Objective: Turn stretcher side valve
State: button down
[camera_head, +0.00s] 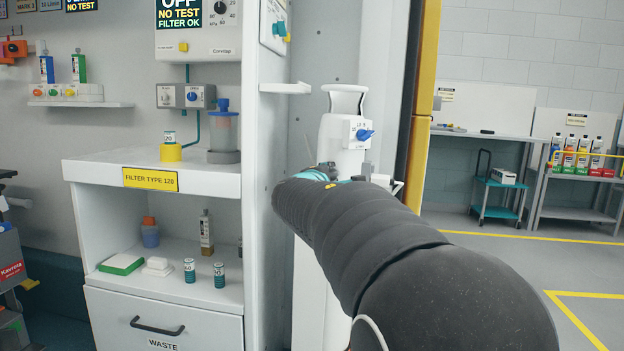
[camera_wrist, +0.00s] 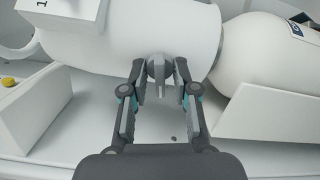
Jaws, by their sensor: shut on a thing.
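In the wrist view a grey valve knob (camera_wrist: 157,67) sticks out from a white cylinder (camera_wrist: 95,38). My gripper (camera_wrist: 160,80) has its two fingers on either side of the knob and is shut on it. In the head view the white cylinder (camera_head: 333,145) stands upright by the shelf unit, with a pale handle on top. A white box (camera_head: 353,134) with a blue knob (camera_head: 365,135) is on its upper part. My dark arm reaches toward the cylinder and hides its lower right side, my fingers and the grey knob.
A white shelf unit (camera_head: 170,217) stands at the left with bottles and small cans. A yellow door frame (camera_head: 422,100) rises right of the cylinder. Farther right are a teal cart (camera_head: 495,198) and a rack with bottles (camera_head: 575,190). Open grey floor lies at the right.

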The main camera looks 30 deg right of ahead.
jog(key=shift+a+r, duration=0.1)
jog(key=shift+r, duration=0.25)
jog(key=c, duration=1.3)
grip_release()
jog(key=shift+o, duration=0.2)
jog(key=shift+f, duration=0.1)
jog(key=shift+a, duration=0.1)
jog(key=v, duration=1.2)
